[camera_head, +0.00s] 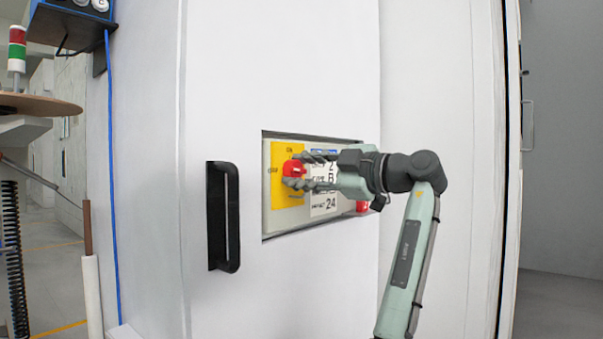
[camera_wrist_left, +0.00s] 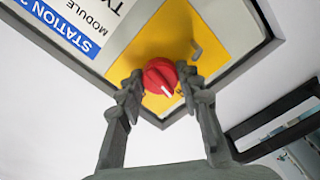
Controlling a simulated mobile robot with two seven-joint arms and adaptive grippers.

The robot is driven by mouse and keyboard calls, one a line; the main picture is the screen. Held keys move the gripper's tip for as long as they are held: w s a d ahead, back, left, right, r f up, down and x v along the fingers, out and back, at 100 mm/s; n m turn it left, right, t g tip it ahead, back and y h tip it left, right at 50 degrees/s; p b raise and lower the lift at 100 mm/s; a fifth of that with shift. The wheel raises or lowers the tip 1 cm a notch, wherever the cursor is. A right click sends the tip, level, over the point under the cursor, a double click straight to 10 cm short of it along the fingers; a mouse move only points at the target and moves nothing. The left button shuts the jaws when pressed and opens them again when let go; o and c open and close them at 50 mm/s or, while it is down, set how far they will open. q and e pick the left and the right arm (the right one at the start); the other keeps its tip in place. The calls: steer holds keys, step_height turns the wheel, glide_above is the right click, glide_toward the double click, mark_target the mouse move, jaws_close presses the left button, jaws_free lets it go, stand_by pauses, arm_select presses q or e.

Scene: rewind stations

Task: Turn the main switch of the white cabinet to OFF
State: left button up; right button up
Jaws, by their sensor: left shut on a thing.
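The white cabinet (camera_head: 280,80) fills the middle of the head view. Its recessed panel carries a yellow plate (camera_head: 282,195) marked ON above and OFF at left. The red main switch (camera_head: 293,168) sits on this plate. My left gripper (camera_head: 292,170) reaches in from the right and is shut on the switch. In the left wrist view the round red knob (camera_wrist_left: 160,75) lies between the two fingertips (camera_wrist_left: 164,88). Its white mark points down, slightly right, toward the near panel corner, seemingly between ON and OFF. My fingers partly cover the knob in the head view.
A black handle (camera_head: 223,217) stands out left of the panel. A white label with text (camera_head: 323,204) is beside the plate, and a small red item (camera_head: 362,207) is at the panel's lower right.

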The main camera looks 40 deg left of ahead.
arm_select(q)
steer(key=shift+n, duration=0.9)
steer(key=o, duration=1.2)
steer(key=shift+c, duration=0.2)
steer(key=d, duration=1.2)
steer(key=shift+s, duration=0.45)
